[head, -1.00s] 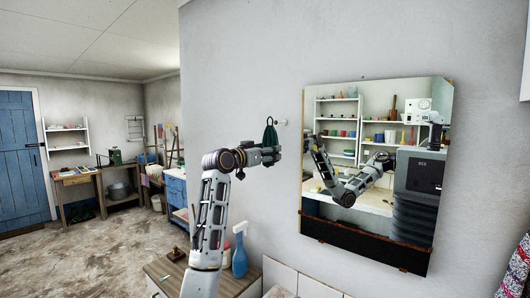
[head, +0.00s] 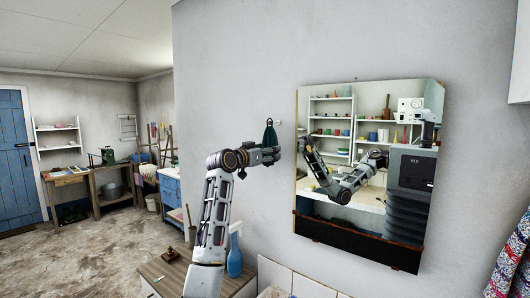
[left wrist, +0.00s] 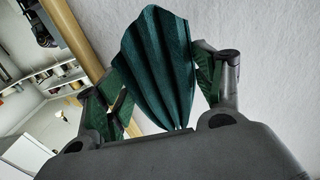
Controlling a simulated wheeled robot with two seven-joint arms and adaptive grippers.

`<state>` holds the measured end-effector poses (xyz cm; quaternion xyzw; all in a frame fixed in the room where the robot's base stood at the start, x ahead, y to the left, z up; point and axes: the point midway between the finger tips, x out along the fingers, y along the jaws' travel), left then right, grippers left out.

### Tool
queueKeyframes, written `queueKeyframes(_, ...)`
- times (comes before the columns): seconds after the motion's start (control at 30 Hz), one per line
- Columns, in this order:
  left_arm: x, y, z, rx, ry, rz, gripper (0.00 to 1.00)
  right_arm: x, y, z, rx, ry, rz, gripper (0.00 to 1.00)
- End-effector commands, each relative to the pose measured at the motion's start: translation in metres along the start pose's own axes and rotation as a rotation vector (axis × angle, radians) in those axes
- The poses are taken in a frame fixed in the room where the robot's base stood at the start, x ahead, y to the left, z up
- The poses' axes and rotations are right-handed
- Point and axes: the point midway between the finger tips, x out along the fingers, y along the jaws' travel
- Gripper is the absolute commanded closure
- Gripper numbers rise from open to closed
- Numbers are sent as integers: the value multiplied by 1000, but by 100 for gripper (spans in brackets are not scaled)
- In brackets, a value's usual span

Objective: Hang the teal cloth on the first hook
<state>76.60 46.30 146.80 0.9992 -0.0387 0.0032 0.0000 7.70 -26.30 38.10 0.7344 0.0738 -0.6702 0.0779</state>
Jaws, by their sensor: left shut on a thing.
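In the left wrist view the pleated cloth (left wrist: 158,65) rises between the two fingers of the gripper (left wrist: 165,85). A small pale hook (head: 279,122) on the grey wall shows just right of the cloth's top. I cannot tell whether the cloth touches it. My right gripper is not in view.
A wood-edged mirror (head: 365,180) hangs on the wall just right of the gripper and reflects my arms. Below stand a wooden cabinet (head: 160,268) and a blue spray bottle (head: 235,258). A patterned cloth (head: 512,268) hangs at far right. The wall above is bare.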

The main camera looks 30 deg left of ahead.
Motion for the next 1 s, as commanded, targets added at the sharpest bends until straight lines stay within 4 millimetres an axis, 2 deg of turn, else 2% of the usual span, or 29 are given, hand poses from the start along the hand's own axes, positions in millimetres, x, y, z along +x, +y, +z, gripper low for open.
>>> queueKeyframes(0.6,20,0,7,2,0,0,57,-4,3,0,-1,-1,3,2)
queueKeyframes(1.0,24,0,12,1,1,0,57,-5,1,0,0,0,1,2)
